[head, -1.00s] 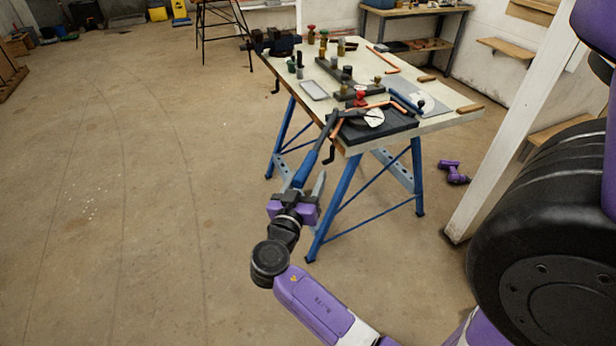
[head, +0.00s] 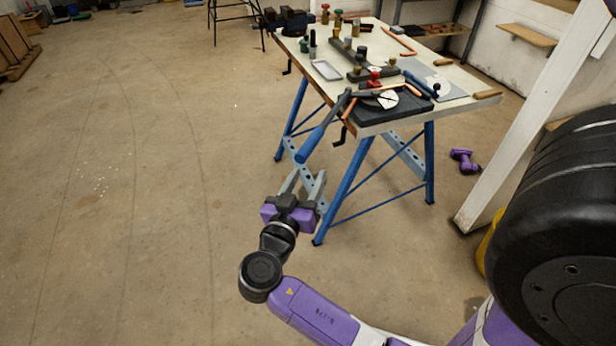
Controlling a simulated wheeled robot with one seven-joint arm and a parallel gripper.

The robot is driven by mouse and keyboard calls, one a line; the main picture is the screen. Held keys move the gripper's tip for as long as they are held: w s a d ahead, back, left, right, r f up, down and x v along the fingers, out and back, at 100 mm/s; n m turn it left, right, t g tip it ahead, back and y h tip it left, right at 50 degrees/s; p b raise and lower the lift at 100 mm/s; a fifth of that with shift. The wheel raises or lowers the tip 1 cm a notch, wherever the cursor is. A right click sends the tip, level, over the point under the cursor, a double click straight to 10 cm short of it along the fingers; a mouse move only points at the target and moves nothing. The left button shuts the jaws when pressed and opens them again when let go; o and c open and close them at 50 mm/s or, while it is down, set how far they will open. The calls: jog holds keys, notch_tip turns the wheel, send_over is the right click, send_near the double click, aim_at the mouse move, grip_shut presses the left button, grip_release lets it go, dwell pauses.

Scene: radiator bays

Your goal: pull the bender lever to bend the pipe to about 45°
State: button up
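The pipe bender (head: 387,99) sits on a dark plate at the near corner of the workbench, with a pale round dial. Its lever has a blue handle (head: 312,140) that hangs out past the bench's near-left edge, pointing down and left. The copper pipe (head: 368,93) lies in the bender; its near-left end turns downward, but I cannot read the bend angle. My gripper (head: 303,183) is below the lever's handle end, with a visible gap between them. Its two grey fingers are apart with nothing between them.
The workbench (head: 465,92) has blue trestle legs close to my gripper. Its top holds a grey tray (head: 326,69), a clamp bar and several small fittings. A purple drill (head: 464,160) lies on the floor at right, near a white post (head: 520,125). Floor at left is clear.

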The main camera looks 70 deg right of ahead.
jog(key=a+b, duration=0.1)
jog(key=a, duration=0.7)
jog(key=shift+w, duration=0.35)
jog(key=shift+a, duration=0.1)
jog(key=shift+f+b, duration=0.1)
jog(key=shift+b, duration=0.3)
